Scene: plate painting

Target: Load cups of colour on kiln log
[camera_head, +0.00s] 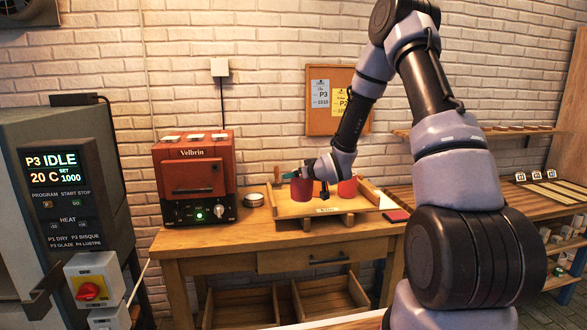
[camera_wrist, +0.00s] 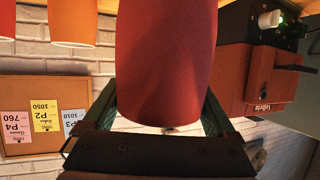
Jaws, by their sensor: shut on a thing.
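My gripper (camera_wrist: 160,108) is shut on a red cup (camera_wrist: 166,55), with one finger on each side of it. In the head view the held red cup (camera_head: 301,191) is over the left part of a wooden tray (camera_head: 291,210) on the workbench. I cannot tell whether it touches the tray. A second red cup (camera_head: 348,188) stands on the tray to the right, partly behind my arm. No kiln log is clearly recognisable.
A red Velbrin unit (camera_head: 195,178) stands left on the bench, with a small round tin (camera_head: 254,200) beside it. The control panel (camera_head: 63,190) at far left reads P3 IDLE, 20 C, set 1000. A cork board (camera_head: 320,122) holds cards. A red flat item (camera_head: 396,215) lies right of the tray.

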